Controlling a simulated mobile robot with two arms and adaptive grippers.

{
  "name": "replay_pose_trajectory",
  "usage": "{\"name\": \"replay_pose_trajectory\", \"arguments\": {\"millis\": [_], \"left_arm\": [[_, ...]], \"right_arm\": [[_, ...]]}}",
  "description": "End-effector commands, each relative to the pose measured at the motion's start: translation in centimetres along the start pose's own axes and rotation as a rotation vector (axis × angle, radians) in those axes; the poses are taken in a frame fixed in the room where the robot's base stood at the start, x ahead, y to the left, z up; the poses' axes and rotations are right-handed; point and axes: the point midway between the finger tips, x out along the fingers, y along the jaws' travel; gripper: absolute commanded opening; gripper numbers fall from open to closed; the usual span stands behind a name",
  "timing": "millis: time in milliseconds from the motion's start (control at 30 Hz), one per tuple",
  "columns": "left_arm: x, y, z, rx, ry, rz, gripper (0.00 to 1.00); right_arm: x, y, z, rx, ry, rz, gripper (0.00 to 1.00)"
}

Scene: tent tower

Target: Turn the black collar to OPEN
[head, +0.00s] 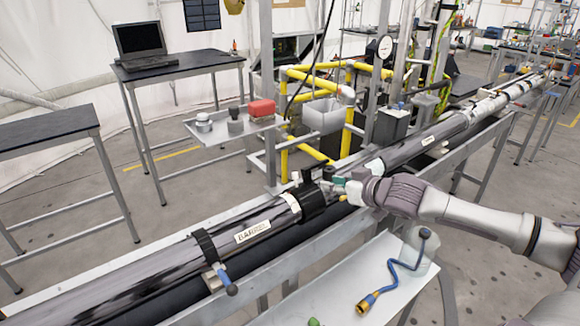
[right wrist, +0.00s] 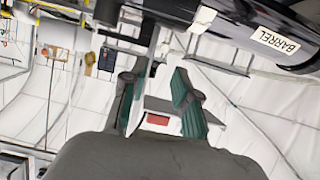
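The black collar (head: 313,203) sits around the long dark barrel tube (head: 160,268), with a small black lug standing up from it. A pale marked band lies just left of the collar; its writing is too small to read. My right gripper (head: 332,184) comes in from the right, with its green-padded fingertips close to the collar's right side and lug. I cannot tell if they touch. In the right wrist view the two green fingers (right wrist: 157,95) are apart with nothing between them. The barrel's label (right wrist: 275,40) shows at upper right there. My left gripper is out of view.
A black clamp (head: 205,247) with a blue-knobbed handle circles the tube nearer left. A white table (head: 335,293) with a blue hose stands in front. Behind the tube are a small shelf with a red box (head: 262,108) and yellow pipe frames (head: 318,82).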

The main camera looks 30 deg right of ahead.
Motion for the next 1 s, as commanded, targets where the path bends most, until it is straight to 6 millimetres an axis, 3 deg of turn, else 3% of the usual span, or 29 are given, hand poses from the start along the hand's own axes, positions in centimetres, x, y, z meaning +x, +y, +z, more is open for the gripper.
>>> {"name": "replay_pose_trajectory", "arguments": {"millis": [100,267,633,1000], "left_arm": [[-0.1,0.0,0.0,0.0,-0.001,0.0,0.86],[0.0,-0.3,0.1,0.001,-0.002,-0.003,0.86],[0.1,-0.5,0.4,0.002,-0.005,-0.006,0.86],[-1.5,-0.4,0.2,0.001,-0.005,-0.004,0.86]], "right_arm": [[-0.2,-0.9,-0.7,-0.002,0.002,-0.016,0.3],[0.4,-0.6,-0.8,0.0,0.006,-0.012,0.3],[2.7,-0.9,-1.0,-0.003,0.008,-0.016,0.3],[7.5,-0.9,-1.1,0.002,0.006,-0.015,0.3]]}}
